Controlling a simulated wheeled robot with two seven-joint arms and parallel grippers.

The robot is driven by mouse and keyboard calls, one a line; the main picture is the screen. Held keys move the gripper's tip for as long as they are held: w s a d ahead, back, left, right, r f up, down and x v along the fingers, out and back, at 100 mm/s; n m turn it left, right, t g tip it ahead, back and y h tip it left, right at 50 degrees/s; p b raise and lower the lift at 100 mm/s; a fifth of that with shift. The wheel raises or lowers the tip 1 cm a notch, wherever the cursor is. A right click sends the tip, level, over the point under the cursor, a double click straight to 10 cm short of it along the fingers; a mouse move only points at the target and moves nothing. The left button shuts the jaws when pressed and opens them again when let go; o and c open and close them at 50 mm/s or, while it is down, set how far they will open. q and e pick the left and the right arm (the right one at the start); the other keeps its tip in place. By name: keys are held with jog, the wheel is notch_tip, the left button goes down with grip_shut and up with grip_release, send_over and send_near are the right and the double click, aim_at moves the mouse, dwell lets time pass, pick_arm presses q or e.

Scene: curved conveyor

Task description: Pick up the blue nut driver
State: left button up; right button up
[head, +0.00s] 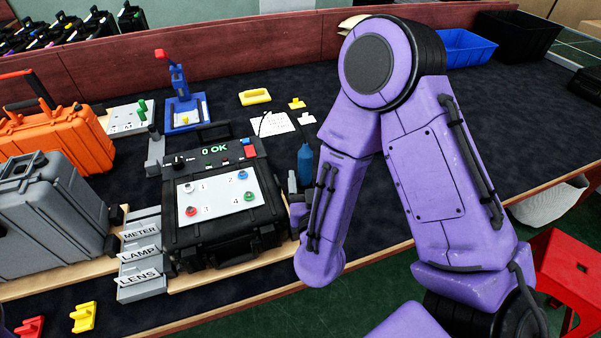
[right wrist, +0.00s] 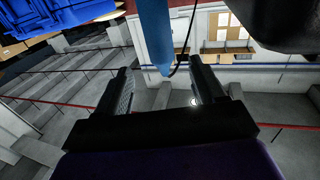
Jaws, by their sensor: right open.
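The blue nut driver (head: 305,165) shows at the right side of the black test case, partly hidden by my right arm. In the right wrist view its blue body (right wrist: 154,38) comes down from the top edge, in line with the gap between my fingers. My right gripper (right wrist: 165,80) is open, with one dark finger on each side of that gap. It does not touch the driver on either side that I can see. In the head view the right gripper is mostly hidden behind my arm. My left gripper is not in view.
The black test case (head: 215,247) with an OK display stands left of the driver. Grey METER, LAMP and LENS bins (head: 142,268) stand farther left. An orange case (head: 62,138) and a grey case (head: 45,215) are at the left. Dark tabletop (head: 500,120) is clear at the right.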

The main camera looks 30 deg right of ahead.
aim_at(306, 163)
jog(key=shift+w+d+r+p, duration=0.15)
jog(key=shift+w+d+p, duration=0.25)
jog(key=shift+w+p, duration=0.2)
jog(key=x, duration=0.2)
jog(key=p+x, duration=0.1)
jog(key=x, duration=0.1)
jog(key=p+x, duration=0.1)
jog(key=x, duration=0.1)
jog(key=shift+w+a+f, duration=0.1)
jog(key=shift+w+f, duration=0.1)
jog(key=shift+f, duration=0.05)
jog(key=shift+w, duration=0.2)
jog(key=shift+f, duration=0.1)
jog(key=c, duration=0.4)
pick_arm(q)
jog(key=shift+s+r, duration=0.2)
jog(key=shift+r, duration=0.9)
pick_arm(e)
grip_shut()
